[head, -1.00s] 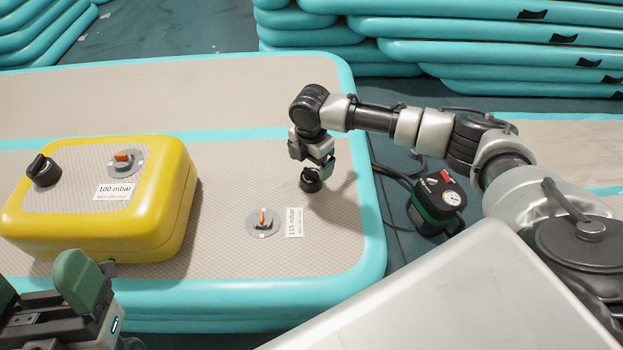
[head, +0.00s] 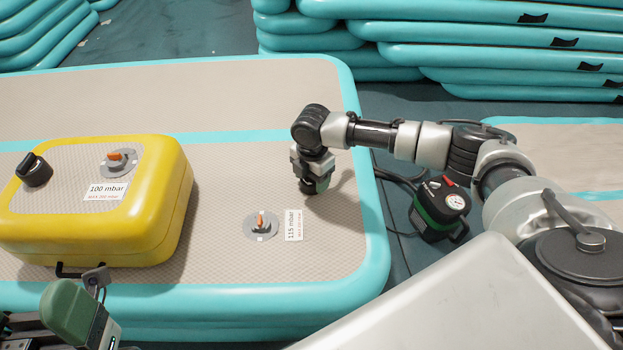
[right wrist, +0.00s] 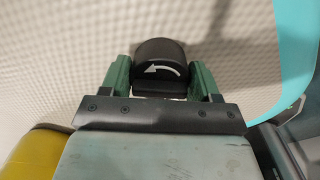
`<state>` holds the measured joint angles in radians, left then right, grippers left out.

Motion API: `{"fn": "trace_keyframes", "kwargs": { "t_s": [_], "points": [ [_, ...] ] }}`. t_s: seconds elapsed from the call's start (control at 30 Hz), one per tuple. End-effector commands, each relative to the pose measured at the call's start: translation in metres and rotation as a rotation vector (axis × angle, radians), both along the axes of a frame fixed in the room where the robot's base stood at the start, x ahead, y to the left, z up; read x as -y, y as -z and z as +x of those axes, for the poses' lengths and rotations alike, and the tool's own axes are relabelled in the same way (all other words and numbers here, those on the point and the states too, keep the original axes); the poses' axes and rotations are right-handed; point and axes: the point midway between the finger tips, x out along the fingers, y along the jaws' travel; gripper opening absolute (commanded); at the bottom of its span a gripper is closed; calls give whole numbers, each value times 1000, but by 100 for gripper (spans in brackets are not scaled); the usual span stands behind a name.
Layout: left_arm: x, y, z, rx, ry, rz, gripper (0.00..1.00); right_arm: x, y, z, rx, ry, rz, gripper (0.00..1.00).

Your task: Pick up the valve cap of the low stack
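The low stack is a turquoise-edged beige track (head: 340,265). Its valve (head: 261,225) has an orange pin and lies beside a 115 mbar label. The black valve cap (right wrist: 160,62), marked with a white curved arrow, sits on the beige surface to the right of the valve. My right gripper (head: 316,187) is down at the cap and mostly hides it in the head view. In the right wrist view its green fingers stand either side of the cap, with narrow gaps showing. My left gripper (head: 68,310) is partly in view at bottom left; only one finger shows clearly.
A yellow inflatable block (head: 165,225) with a 100 mbar label, its own valve (head: 118,160) and black cap (head: 33,170) lies on the track's left. A pump (head: 440,208) stands on the floor at right. Higher turquoise stacks (head: 480,55) rise behind.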

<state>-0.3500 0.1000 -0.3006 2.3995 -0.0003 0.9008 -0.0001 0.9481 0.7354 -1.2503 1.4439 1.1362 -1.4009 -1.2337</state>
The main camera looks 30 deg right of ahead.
Motion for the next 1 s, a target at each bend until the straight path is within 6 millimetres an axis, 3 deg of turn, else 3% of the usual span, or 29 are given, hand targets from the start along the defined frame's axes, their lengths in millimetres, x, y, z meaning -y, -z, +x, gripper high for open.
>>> {"fn": "trace_keyframes", "kwargs": {
  "t_s": [0.03,0.13,0.57,0.73,0.87,1.0],
  "points": [
    [0,0,0,-1,0,0,86,0,0,0,0,0,0,52],
    [0,0,0,-1,0,0,86,0,0,0,0,0,0,38],
    [0,-3,0,-2,0,1,86,0,-5,0,0,0,0,34],
    [0,-16,0,-2,0,1,86,0,-25,0,1,0,0,34],
    [0,-32,0,-2,0,1,86,0,-51,1,1,1,0,34],
    [4,-30,26,-192,-13,63,86,0,-58,-22,-2,-1,0,34]
  ]
}}
